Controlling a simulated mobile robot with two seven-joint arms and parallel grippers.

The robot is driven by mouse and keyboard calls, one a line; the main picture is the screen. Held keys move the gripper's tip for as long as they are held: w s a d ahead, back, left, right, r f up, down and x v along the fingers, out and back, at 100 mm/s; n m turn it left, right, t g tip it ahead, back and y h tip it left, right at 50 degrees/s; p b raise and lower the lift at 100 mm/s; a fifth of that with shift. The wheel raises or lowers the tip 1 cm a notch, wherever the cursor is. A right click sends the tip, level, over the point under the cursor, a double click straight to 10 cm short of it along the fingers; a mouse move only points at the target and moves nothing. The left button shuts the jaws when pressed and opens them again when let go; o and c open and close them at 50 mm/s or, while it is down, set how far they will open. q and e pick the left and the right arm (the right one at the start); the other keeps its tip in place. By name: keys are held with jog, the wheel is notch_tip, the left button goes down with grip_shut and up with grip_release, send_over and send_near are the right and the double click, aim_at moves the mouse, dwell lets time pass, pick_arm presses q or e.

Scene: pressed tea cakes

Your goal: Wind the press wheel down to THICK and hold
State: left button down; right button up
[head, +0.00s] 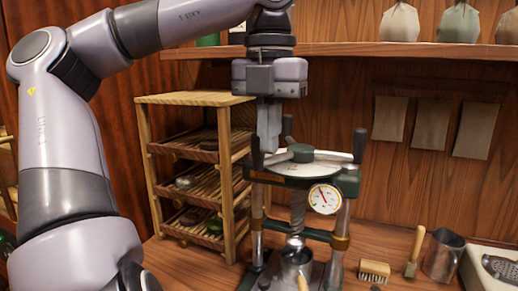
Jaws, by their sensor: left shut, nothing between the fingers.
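The press (342,235) stands on the wooden counter, with a green frame and steel posts. Its wheel (318,170) lies flat on top, with dark upright handles around it, one at the right (360,145). A round white gauge (324,198) with a red needle sits on the front; its markings are too small to read. A threaded screw (298,208) runs down to a metal cup (296,263). My left gripper (268,146) points down, shut and empty, at the wheel's left back side, close to a handle; I cannot tell whether they touch. My right gripper is out of view.
A wooden rack (144,165) with trays of dark cakes stands left of the press. A brush (374,271), an upright brush (414,252), a metal beaker (442,255) and a pale scale (490,265) are at right. A shelf (400,49) holds wrapped bundles above.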

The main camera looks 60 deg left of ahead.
pick_arm(q)
jog(key=shift+s+a, duration=0.3)
jog(key=shift+a, duration=0.1)
dwell(0.4)
notch_tip(320, 180, up, 8)
jog(key=d+p, duration=0.1)
jog(key=p, duration=0.6)
jog(key=shift+d+f+p, duration=0.2)
jog(key=shift+d+p, duration=0.1)
jog(key=shift+d, duration=0.05)
dwell(0.4)
